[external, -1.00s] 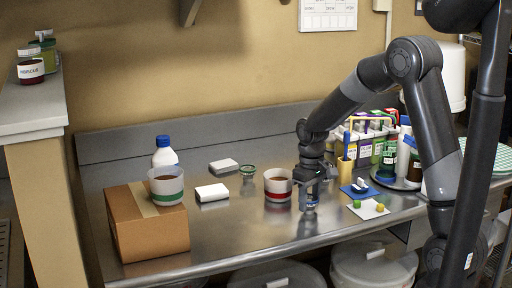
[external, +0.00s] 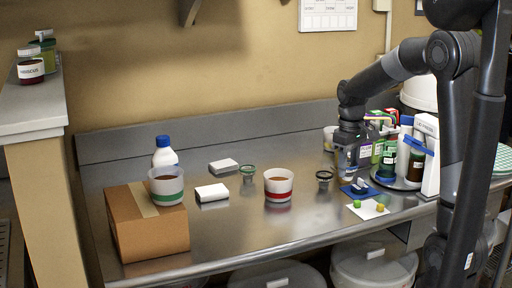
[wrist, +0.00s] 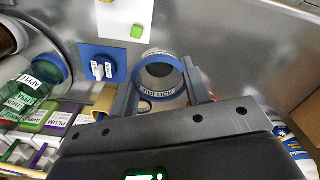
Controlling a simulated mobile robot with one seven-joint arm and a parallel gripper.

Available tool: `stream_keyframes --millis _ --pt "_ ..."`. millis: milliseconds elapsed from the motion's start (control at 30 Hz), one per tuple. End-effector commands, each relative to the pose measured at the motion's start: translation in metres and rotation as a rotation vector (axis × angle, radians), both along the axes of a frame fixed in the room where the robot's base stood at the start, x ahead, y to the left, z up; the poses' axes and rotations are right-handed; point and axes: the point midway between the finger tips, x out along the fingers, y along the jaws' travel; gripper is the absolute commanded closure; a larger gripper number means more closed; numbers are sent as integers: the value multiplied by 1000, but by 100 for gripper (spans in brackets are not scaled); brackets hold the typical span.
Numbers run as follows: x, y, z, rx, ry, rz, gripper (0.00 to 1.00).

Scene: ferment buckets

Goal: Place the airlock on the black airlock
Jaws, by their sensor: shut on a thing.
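My gripper (external: 348,168) is near the back right of the steel counter, just behind a small blue mat (external: 350,191). In the wrist view my gripper (wrist: 158,88) has its two fingers on either side of a clear, round airlock (wrist: 162,91) with a blue rim and lettering. The fingers are shut on it. In the external view it is mostly hidden by the fingers. The black airlock (external: 324,176), a small cup with a dark rim, stands upright on the counter to the left of my gripper, apart from it. I cannot make it out in the wrist view.
A rack of labelled packets (external: 380,128) and a round tray of bottles (external: 386,182) are close on the right.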

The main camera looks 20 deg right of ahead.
Motion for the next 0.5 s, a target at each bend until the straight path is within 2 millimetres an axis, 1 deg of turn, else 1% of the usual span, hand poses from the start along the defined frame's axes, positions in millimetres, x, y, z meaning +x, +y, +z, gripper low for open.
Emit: stream_keyframes --millis 67,167,267,400,500 --pt "0 -8 5 0 -1 -2 78" --pt "9 -21 12 0 -1 -7 78" --pt "29 -41 21 1 -1 -15 78" --pt "60 -74 33 3 -1 -23 78" --pt "76 -94 41 2 0 -26 78"
